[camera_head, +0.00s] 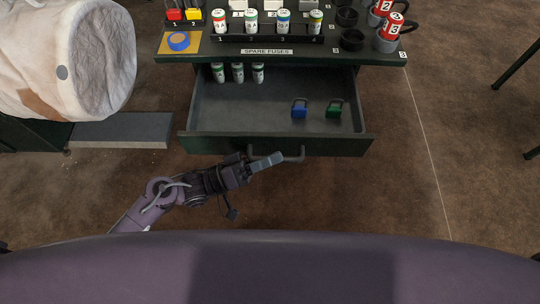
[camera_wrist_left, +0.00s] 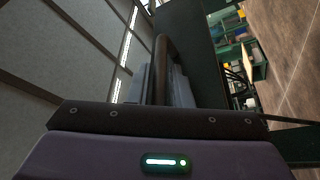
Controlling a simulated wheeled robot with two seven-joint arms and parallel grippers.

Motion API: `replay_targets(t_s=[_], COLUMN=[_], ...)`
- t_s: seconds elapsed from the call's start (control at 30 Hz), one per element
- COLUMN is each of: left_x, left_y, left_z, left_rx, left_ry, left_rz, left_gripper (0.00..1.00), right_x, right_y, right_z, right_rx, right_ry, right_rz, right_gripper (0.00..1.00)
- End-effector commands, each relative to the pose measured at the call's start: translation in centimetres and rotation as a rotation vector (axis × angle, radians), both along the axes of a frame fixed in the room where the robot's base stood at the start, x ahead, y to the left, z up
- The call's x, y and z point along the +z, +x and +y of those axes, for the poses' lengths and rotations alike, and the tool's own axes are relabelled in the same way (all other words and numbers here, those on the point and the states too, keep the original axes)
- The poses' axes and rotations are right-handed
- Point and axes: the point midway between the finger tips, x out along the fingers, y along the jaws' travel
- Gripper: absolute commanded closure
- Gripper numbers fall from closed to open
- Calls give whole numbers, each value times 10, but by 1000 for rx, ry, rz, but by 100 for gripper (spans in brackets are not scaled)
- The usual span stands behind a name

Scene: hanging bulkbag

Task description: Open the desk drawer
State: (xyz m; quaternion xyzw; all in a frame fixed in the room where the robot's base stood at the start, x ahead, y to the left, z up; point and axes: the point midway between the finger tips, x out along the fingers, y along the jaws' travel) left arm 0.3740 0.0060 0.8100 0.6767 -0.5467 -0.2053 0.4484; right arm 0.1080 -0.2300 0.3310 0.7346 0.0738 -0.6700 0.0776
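The desk drawer (camera_head: 280,146) is dark green and stands pulled well out from under the desk top, its inside open to view. Its dark bar handle (camera_head: 294,158) runs along the front panel. My left gripper (camera_head: 267,162) is at the left part of this handle. In the left wrist view the handle bar (camera_wrist_left: 160,72) passes between the two grey fingers, which close in on both sides of it. The left gripper is shut on the handle. My right gripper is in neither view.
In the drawer are a blue padlock (camera_head: 299,111), a green padlock (camera_head: 333,111) and several fuses (camera_head: 238,73) at the back left. A white bulk bag (camera_head: 50,60) hangs at the left.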

Motion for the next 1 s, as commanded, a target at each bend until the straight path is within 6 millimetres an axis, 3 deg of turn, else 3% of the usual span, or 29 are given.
replay_targets(t_s=[0.1,0.47,0.8,1.0], left_x=[0,-2,-15,-17], left_y=[0,-2,-19,-25], left_z=[0,6,56,71], left_rx=[0,1,1,0], left_ry=[0,1,3,0], left_rz=[0,2,2,1], left_gripper=[66,66,66,66], right_x=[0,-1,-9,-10], right_y=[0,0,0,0], right_z=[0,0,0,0], right_rx=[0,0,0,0], right_ry=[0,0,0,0], right_rz=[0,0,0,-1], right_gripper=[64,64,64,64])
